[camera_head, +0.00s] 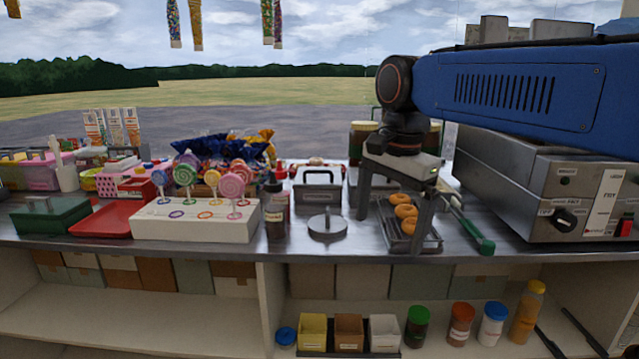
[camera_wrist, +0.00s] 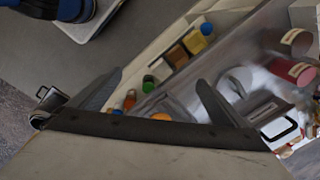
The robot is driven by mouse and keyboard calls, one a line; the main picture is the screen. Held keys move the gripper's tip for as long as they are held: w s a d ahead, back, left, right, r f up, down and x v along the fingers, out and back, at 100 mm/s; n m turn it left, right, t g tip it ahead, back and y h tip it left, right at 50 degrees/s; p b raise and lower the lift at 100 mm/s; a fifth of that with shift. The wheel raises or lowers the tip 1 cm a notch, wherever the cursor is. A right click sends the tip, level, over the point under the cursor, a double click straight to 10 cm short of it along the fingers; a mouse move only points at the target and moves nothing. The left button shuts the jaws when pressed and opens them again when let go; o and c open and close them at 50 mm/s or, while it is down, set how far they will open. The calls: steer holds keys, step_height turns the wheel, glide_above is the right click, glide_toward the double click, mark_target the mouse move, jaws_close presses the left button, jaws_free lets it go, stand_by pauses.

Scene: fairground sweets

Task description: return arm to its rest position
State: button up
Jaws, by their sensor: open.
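My gripper (camera_head: 390,232) hangs from my blue arm, which reaches in from the right of the head view. Its two fingers point down and stand wide apart with nothing between them. In that view they overlap a small metal tray (camera_head: 397,247) holding several ring doughnuts (camera_head: 404,211); I cannot tell the exact height above it. In the wrist view my gripper (camera_wrist: 158,77) is also spread and empty, with shelf jars and boxes seen beyond the fingertips.
A steel fryer (camera_head: 540,185) stands on the counter at right. A green-handled tool (camera_head: 486,246) lies beside the tray.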

steer(key=s+d+f+n+t, duration=0.3)
steer(key=s+d+f+n, duration=0.7)
steer(key=s+d+f, duration=0.6)
step_height(320, 180, down, 4)
steer(key=shift+s+r+t, duration=0.1)
steer(key=shift+s+t, duration=0.2)
steer(key=shift+s, duration=0.3)
